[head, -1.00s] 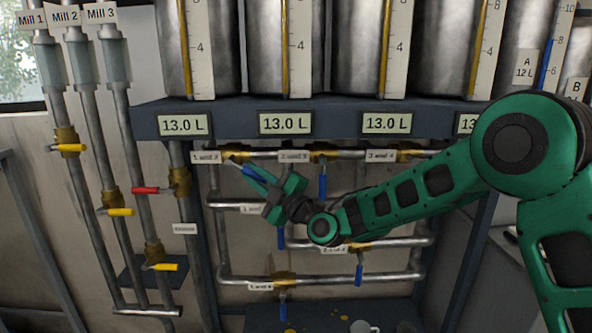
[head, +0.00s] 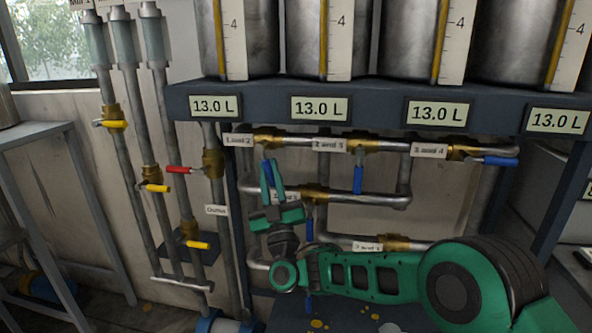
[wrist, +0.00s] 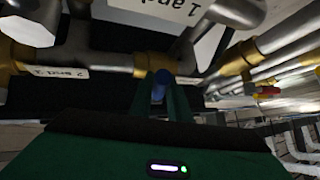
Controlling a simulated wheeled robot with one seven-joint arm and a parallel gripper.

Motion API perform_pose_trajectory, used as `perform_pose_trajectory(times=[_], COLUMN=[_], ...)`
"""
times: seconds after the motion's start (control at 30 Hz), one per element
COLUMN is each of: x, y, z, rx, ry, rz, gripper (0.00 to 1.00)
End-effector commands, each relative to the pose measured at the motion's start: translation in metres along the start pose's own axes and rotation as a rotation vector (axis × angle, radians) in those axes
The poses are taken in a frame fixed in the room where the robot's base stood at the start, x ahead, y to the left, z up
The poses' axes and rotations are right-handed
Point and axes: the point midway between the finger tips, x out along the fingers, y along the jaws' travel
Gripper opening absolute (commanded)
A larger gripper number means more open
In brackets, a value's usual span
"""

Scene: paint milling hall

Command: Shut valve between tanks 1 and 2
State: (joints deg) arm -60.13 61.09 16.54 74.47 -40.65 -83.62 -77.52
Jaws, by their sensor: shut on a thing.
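The "1 and 2" valve has a brass body (head: 266,138) on the top pipe, right of its label (head: 239,140) in the head view. Its blue handle (head: 267,168) hangs nearly straight down, across the pipe. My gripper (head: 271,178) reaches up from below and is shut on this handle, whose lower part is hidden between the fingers. In the wrist view, the blue handle (wrist: 160,86) stands between the two green fingers, below the brass valve body (wrist: 155,65).
To the right, the "2 and 3" valve handle (head: 358,179) hangs down; the "3 and 4" handle (head: 496,160) lies along the pipe. Lower pipes and valves sit behind my arm. Mill pipes with yellow handles (head: 113,124) and a red handle (head: 178,169) stand left.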

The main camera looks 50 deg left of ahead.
Motion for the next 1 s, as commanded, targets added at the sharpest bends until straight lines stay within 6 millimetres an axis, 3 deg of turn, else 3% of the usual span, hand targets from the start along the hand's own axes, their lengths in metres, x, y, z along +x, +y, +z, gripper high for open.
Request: perform_pose_trajectory(times=[0.03,0.2,1.0], x=[-0.003,-0.002,0.002], y=[-0.011,-0.02,-0.03], z=[0.001,0.001,0.0], rx=[0.034,0.115,0.217], ry=[0.003,0.024,0.052], rz=[0.019,0.096,0.196], gripper=[0.0,0.0,0.0])
